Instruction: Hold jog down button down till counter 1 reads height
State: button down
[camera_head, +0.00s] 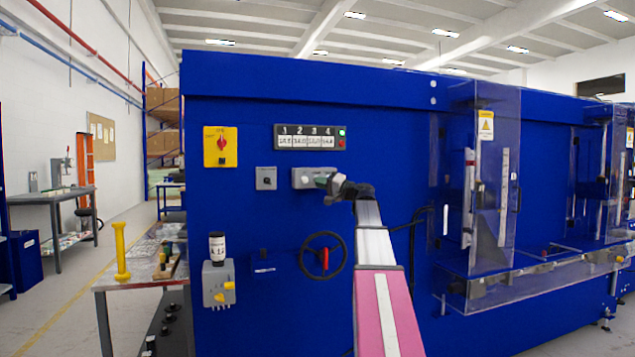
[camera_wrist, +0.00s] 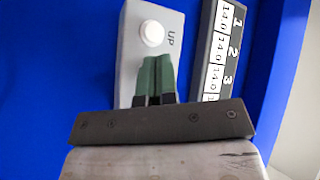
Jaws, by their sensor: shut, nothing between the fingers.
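A grey jog button box (camera_head: 302,177) is fixed to the blue machine front, and it also shows in the wrist view (camera_wrist: 135,60). Its white button (camera_wrist: 152,33), marked UP, is bare. My gripper (camera_head: 322,181) has its green fingertips (camera_wrist: 156,62) together in front of the box beside that button. They hide the part of the box where another button could be, and I cannot tell whether they touch it. The counter display (camera_head: 310,137) has columns 1 to 4. In the wrist view, counter 1 (camera_wrist: 226,14) appears to read 14.0.
A red and yellow switch (camera_head: 220,146) and a small grey knob box (camera_head: 266,178) sit left of the button box. A black handwheel (camera_head: 323,256) is below it. Clear guards (camera_head: 500,180) stick out at right. A side table (camera_head: 140,282) stands at left.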

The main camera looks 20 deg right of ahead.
dwell(0.3)
jog(key=s, duration=0.5)
dwell(0.4)
jog(key=s+a+f+g+h, duration=0.15)
jog(key=a+f, duration=0.35)
jog(key=f, duration=0.7)
jog(key=s+a+f+g+h, duration=0.1)
jog(key=a+f+g+h, duration=0.2)
jog(key=f, duration=0.9)
jog(key=s+a+f+g+h, duration=0.1)
jog(key=a+f+g, duration=0.35)
jog(key=f, duration=0.75)
jog(key=s+a+f+n+g+h, duration=0.1)
jog(key=s+a+f+g+h, duration=0.1)
jog(key=s+f, duration=0.5)
jog(key=s+a+f+n+g+h, duration=0.1)
jog(key=s+f+h, duration=0.3)
jog(key=s+f, duration=0.4)
jog(key=s+a+f+g+h, duration=0.2)
jog(key=s+f, duration=0.5)
jog(key=f, duration=0.7)
jog(key=shift+s+a+f+n+g+h, duration=0.25)
jog(key=shift+s+a+n+g+h, duration=0.2)
jog(key=shift+a, duration=0.3)
